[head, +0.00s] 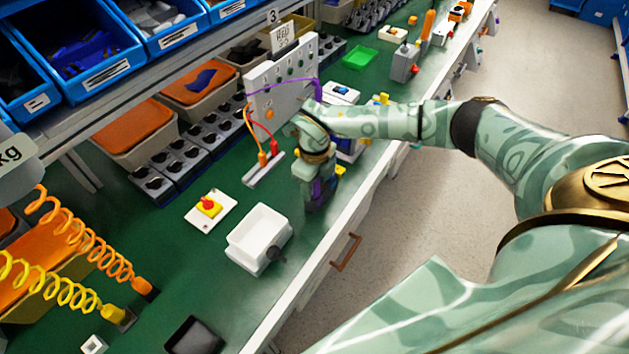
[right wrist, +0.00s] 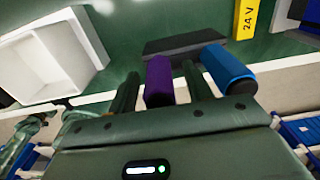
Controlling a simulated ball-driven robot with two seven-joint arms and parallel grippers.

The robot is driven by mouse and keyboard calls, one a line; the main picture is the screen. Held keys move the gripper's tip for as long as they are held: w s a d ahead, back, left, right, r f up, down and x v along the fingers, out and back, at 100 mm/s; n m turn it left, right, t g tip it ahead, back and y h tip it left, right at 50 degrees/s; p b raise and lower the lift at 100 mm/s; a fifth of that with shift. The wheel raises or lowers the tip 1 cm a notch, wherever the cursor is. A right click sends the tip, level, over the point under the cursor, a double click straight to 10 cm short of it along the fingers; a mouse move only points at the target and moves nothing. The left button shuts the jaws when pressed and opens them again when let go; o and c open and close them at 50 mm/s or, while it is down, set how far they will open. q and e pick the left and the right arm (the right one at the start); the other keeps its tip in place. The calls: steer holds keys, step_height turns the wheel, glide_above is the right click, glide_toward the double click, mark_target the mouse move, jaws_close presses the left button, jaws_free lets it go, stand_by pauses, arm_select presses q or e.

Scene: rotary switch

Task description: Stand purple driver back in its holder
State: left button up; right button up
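The purple driver (right wrist: 159,80) shows in the right wrist view as a purple handle between the two fingers of my right gripper (right wrist: 158,76). Narrow gaps show between handle and fingers, so the gripper looks open around it. A dark block (right wrist: 183,42), which looks like the holder, is just beyond the fingertips. The driver's lower end is hidden, so I cannot tell whether it is seated. In the head view my right gripper (head: 318,196) is low over the bench's front edge, with some purple showing at it. My left gripper is not in view.
A blue handle (right wrist: 228,68) stands close beside the right finger. A yellow "24 V" block (right wrist: 245,20) is farther right. A white bin (head: 259,238) is left of the gripper, with a red-and-yellow switch (head: 209,206) behind it. A grey panel (head: 283,80) with cables stands behind.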

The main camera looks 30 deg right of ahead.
step_height(320, 180, up, 16)
steer(key=p, duration=0.3)
steer(key=shift+r, duration=0.2)
